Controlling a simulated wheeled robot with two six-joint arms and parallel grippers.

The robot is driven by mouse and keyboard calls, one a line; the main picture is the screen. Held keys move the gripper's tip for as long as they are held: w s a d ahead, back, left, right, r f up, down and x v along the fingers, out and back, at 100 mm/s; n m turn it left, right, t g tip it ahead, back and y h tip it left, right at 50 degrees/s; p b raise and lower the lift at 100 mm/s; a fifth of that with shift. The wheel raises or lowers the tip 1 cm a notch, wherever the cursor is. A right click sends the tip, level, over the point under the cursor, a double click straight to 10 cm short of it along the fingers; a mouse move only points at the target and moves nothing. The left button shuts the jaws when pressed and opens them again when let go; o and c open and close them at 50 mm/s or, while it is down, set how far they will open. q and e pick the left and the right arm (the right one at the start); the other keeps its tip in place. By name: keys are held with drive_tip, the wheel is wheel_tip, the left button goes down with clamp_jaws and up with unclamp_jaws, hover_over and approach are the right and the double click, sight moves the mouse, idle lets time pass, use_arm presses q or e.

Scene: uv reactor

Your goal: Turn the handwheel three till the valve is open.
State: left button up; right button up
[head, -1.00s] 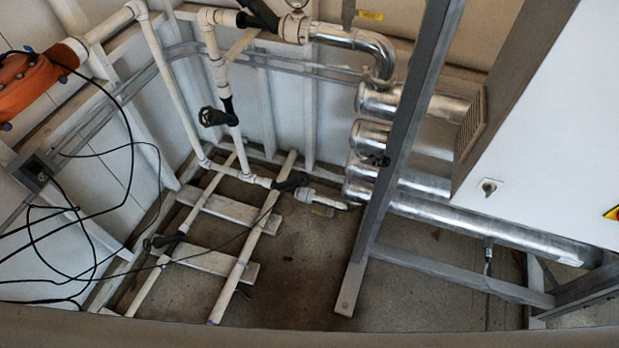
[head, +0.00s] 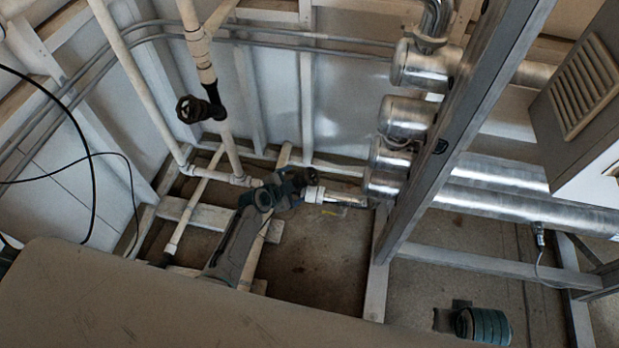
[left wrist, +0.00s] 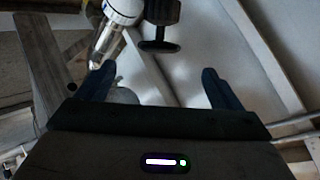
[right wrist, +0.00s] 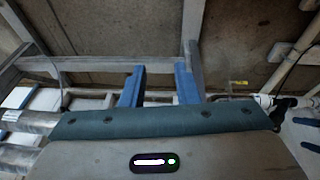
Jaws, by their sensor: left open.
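In the left wrist view a dark handwheel (left wrist: 160,46) on a short stem shows edge-on, ahead of my left gripper (left wrist: 159,70). Its blue fingers are wide apart with nothing clamped. In the head view my left gripper (head: 290,187) is at the low valve by the floor pipes and largely hides it. Another black handwheel (head: 190,108) sits on the upright white pipe, higher and to the left, clear of both grippers. No number is legible on either wheel. My right gripper (right wrist: 160,72) has its blue fingers apart and empty; its teal body shows at the head view's bottom right (head: 484,326).
A white fitting (left wrist: 122,12) and pipe are close to the left finger in the left wrist view. Steel cylinders (head: 405,115) and a grey upright post (head: 455,130) stand right of the low valve. A cabinet (head: 585,90) is at the right. Black cables hang left.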

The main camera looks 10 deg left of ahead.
sight(305, 179)
use_arm(q)
drive_tip(key=b+x, duration=0.2)
drive_tip(key=x, duration=0.7)
drive_tip(key=shift+f, duration=0.15)
drive_tip(key=shift+w+d+f+b, duration=0.15)
drive_tip(key=shift+w+f+b, duration=0.1)
drive_tip(key=shift+w+b, duration=0.15)
use_arm(e)
wheel_tip(305, 179, up, 7)
drive_tip(key=s+a+t, duration=0.1)
drive_tip(key=shift+a, duration=0.1)
use_arm(q)
drive_tip(key=c, duration=0.9)
drive_tip(key=shift+f, duration=0.1)
use_arm(e)
drive_tip(key=shift+f, duration=0.1)
